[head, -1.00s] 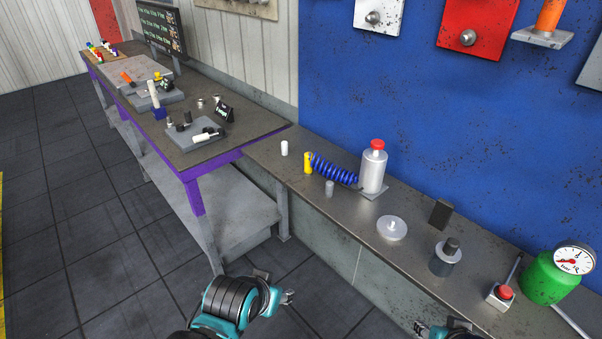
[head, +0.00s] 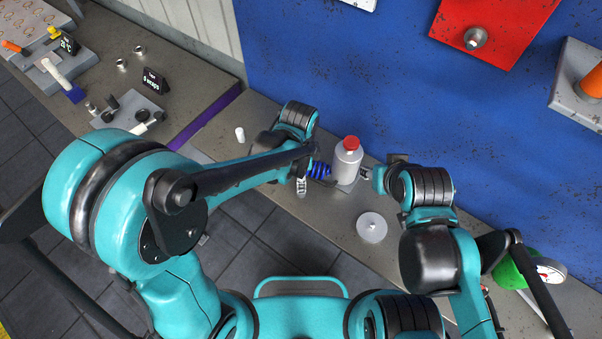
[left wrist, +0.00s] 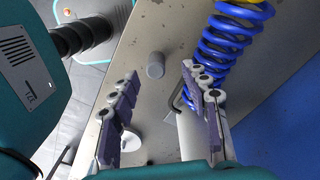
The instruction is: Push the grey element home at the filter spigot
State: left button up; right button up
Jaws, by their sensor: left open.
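A short grey cylinder (left wrist: 155,65) stands on the grey bench in the left wrist view; in the head view my left arm hides it. My left gripper (head: 301,187) is open and empty above the bench; in the left wrist view its fingers (left wrist: 160,76) point towards that cylinder, apart from it. A grey canister with a red cap (head: 347,158) stands right of my left gripper, at the end of the blue coil (head: 319,169). My right gripper (head: 366,173) is close to the canister's right side; touching is unclear. I cannot tell which part is the filter spigot.
A flat round grey disc (head: 371,227) lies in front of the canister. A white cylinder (head: 240,134) stands left of my left gripper. The blue wall panel (head: 400,100) rises behind. A green tank with a gauge (head: 551,271) is at the right, partly behind my arm.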

pick_arm(q)
jog(key=f, duration=0.2)
jog(key=f+b, duration=0.1)
jog(key=f, duration=0.3)
jog(key=shift+s+d+f, duration=0.2)
jog(key=shift+s+f, duration=0.15)
jog(key=shift+c, duration=0.4)
grip_shut()
